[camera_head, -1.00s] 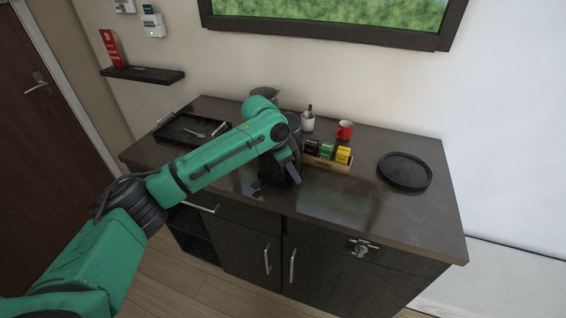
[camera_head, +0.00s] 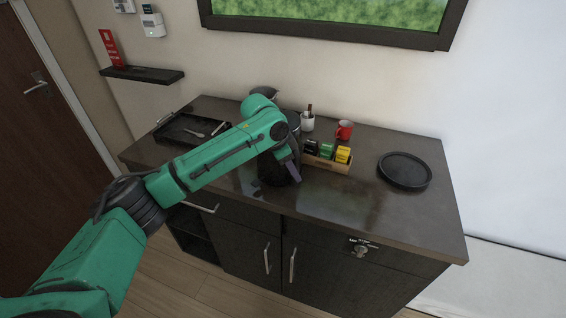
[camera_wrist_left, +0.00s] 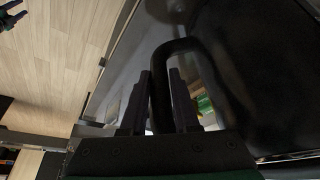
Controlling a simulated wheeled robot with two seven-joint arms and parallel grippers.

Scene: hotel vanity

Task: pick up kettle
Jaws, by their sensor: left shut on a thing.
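The dark kettle (camera_head: 270,172) is on or just above the counter, partly hidden behind my left arm. My left gripper (camera_head: 293,173) is at its near right side. In the left wrist view the kettle's black looped handle (camera_wrist_left: 180,46) passes between the two fingers, and my left gripper (camera_wrist_left: 162,100) is shut on it. The kettle's dark glossy body (camera_wrist_left: 265,70) fills the right of that view. A small dark patch (camera_head: 256,188) shows on the counter beside the kettle's lower left. A dark pronged piece in the wrist view's top left corner may be my right gripper.
A wooden box of tea packets (camera_head: 327,160) stands close right of the kettle. A black tray (camera_head: 183,128) lies left, a round black tray (camera_head: 405,170) right. The counter's front right (camera_head: 400,220) is clear.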

